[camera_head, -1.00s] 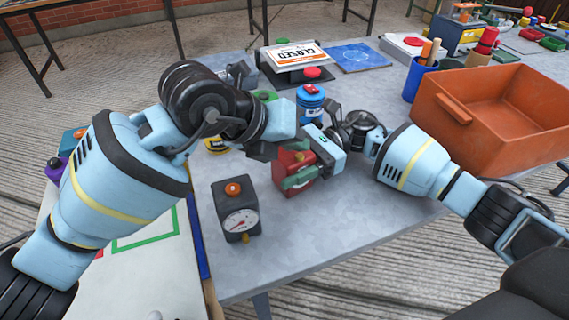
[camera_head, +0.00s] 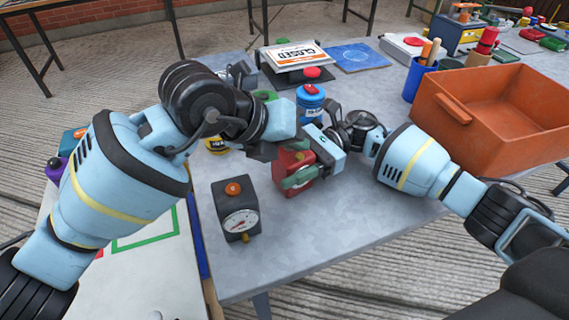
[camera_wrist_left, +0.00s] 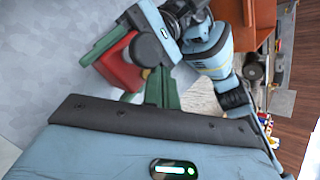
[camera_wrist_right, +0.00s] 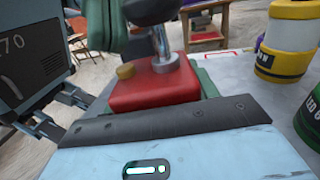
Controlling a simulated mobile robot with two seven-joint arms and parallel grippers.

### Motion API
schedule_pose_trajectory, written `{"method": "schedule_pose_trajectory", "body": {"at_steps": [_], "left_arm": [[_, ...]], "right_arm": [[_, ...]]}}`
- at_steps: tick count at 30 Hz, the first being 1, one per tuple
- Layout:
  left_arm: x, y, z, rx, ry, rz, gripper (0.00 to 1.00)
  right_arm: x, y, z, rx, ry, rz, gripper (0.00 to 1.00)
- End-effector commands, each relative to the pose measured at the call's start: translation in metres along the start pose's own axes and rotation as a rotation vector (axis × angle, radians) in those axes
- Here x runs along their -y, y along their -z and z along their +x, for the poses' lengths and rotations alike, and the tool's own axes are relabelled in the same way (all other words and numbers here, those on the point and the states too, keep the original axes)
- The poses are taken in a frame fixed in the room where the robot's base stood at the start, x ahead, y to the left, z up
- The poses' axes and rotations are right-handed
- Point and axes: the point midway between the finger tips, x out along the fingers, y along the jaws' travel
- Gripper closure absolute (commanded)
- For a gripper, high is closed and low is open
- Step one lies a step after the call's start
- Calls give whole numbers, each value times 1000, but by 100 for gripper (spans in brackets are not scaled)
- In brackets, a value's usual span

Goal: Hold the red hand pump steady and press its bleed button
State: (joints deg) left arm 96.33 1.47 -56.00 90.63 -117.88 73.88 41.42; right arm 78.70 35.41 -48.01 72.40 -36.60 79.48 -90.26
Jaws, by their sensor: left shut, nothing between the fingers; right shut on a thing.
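The red hand pump (camera_head: 292,158) stands on the grey table in the middle of the head view, partly hidden by both grippers. My right gripper (camera_head: 298,178) is shut on its red body, green fingers against its sides. In the right wrist view the pump (camera_wrist_right: 150,92) has a metal shaft, a dark top cut off by the frame, and a small yellow button (camera_wrist_right: 125,71) on its upper face. My left gripper (camera_head: 262,152) is shut and empty, just left of and above the pump. The left wrist view shows the red body (camera_wrist_left: 120,70) close by; contact cannot be told.
A black gauge box (camera_head: 237,210) with an orange button stands front left of the pump. A blue canister (camera_head: 310,108) and a yellow-banded container (camera_head: 215,146) stand behind. An orange crate (camera_head: 490,115) is at the right. The table's front middle is clear.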

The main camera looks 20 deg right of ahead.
Motion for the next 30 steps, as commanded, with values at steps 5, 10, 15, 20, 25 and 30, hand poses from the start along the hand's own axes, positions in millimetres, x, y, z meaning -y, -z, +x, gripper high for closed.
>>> {"method": "schedule_pose_trajectory", "body": {"at_steps": [5,10,15,20,25,30], "left_arm": [[0,0,0,0,0,0,100],[-1,1,1,0,0,0,100],[-4,3,4,-1,-1,0,100],[-5,5,6,0,-1,0,100],[-5,5,6,0,-1,0,100],[-5,5,7,-1,0,0,100]], "right_arm": [[0,0,0,1,-1,0,81],[0,0,0,1,-1,0,81],[0,0,0,1,-1,0,81],[0,0,0,1,-1,0,81],[0,0,0,1,-1,0,81],[0,0,0,1,-1,0,81]]}}
